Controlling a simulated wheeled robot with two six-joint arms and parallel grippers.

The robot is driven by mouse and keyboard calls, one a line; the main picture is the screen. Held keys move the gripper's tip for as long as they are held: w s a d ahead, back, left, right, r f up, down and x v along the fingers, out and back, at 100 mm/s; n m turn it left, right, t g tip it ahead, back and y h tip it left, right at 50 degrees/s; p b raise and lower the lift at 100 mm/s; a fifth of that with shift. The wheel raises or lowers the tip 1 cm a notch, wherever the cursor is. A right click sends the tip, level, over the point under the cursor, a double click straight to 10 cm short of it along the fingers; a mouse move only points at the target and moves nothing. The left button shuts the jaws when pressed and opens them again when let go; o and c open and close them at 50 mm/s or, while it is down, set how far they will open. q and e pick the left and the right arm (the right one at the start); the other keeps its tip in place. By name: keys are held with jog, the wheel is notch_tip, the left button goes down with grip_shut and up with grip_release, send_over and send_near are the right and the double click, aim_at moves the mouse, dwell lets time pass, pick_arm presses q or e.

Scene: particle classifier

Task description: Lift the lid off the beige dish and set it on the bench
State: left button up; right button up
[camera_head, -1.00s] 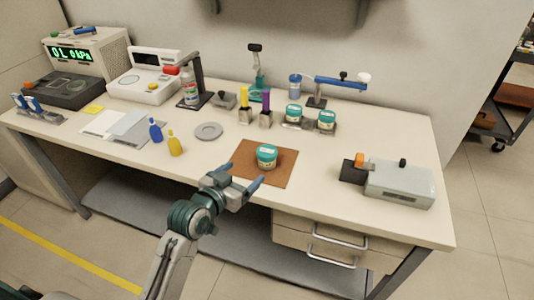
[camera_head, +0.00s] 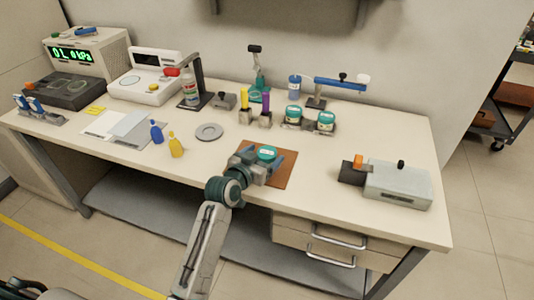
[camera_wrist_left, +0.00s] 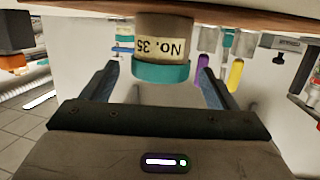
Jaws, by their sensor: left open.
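The beige dish with its teal lid (camera_head: 267,153) stands on a brown mat (camera_head: 287,171) near the bench's front edge. In the left wrist view, which is upside down, the beige body (camera_wrist_left: 165,38) carries a "No. 35" label, and the teal lid (camera_wrist_left: 160,72) sits on it. My left gripper (camera_head: 262,159) is open, with one finger on each side of the dish. In the left wrist view (camera_wrist_left: 157,78) gaps show between the fingers and the lid. In the head view the gripper hides the dish's lower part. My right gripper is not in view.
Two more teal-lidded jars (camera_head: 293,114) (camera_head: 326,121) stand behind the mat. A grey box device (camera_head: 397,186) is to the right. A round grey plate (camera_head: 209,131) and blue and yellow bottles (camera_head: 176,145) are to the left. The bench (camera_head: 330,170) is clear between mat and box.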

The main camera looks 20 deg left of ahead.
pick_arm(q)
jog(key=shift+c, duration=0.2)
jog(key=c, duration=1)
jog(key=shift+c, duration=0.2)
jog(key=shift+r, duration=0.15)
